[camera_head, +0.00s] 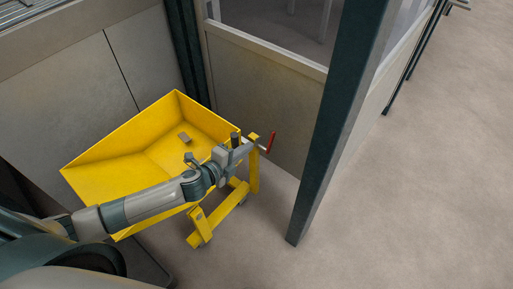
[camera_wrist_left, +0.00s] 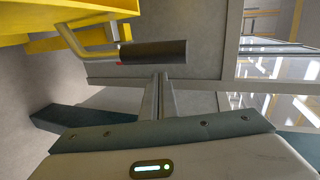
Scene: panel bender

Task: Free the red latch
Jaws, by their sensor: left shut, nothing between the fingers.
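The red latch (camera_head: 271,142) is a thin red lever at the right end of the yellow tipping cart (camera_head: 95,172). In the head view my left gripper (camera_head: 262,149) reaches over the cart, and its fingertips are close to the latch; I cannot tell whether they touch it. In the left wrist view my two grey fingers (camera_wrist_left: 161,77) are together with nothing between them. A dark cylindrical grip (camera_wrist_left: 153,52) lies across just beyond the fingertips. Only a tiny bit of red (camera_wrist_left: 119,63) shows at its left end. My right gripper is out of view.
A dark green post (camera_head: 330,130) stands just right of the latch. A beige machine panel (camera_head: 262,105) is behind the cart. The floor at the right (camera_head: 430,190) is clear.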

